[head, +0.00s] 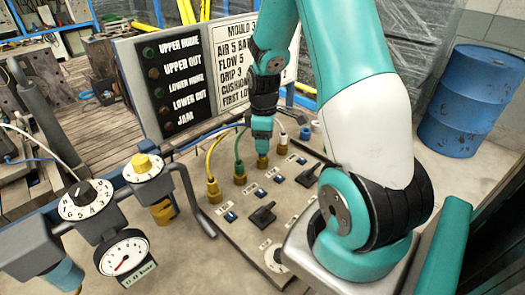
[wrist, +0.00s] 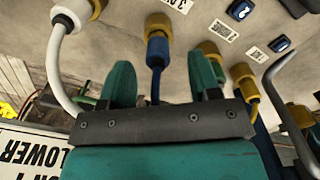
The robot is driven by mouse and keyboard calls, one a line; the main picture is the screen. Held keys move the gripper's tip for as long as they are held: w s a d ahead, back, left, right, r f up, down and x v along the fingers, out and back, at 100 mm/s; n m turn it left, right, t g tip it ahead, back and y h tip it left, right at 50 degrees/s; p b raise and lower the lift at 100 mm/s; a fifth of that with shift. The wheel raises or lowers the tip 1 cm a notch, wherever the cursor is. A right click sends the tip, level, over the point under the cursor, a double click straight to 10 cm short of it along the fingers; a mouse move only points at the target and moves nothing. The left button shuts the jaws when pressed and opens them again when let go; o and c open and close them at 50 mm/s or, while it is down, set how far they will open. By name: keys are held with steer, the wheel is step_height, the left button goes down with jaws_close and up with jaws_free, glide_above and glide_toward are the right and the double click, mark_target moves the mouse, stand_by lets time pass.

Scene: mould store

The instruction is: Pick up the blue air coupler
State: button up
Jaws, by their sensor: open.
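The blue air coupler (wrist: 157,48) shows in the wrist view, with a brass collar at its socket and a blue hose running back toward my gripper. It stands plugged in the panel, ahead of and roughly between my two fingers. My gripper (wrist: 160,75) is open, with one teal finger on each side of the hose line. I see nothing held. In the head view my gripper (head: 262,138) points down over the row of couplers and hides most of the blue one; a brass collar (head: 262,161) shows just below the fingers.
Beside it are a white coupler (wrist: 74,14), a green coupler (head: 239,172) and a yellow coupler (head: 213,188). The panel (head: 262,232) also has blue switches and black levers. A sign board (head: 185,70) stands behind. Gauge and dials (head: 123,255) are front left; a blue drum (head: 468,100) stands right.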

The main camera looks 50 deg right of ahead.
steer(key=f, duration=0.4)
steer(key=shift+w+f+p, duration=0.1)
steer(key=shift+w+p, duration=0.1)
steer(key=shift+p, duration=0.2)
steer(key=shift+c, duration=0.5)
steer(key=c, duration=0.9)
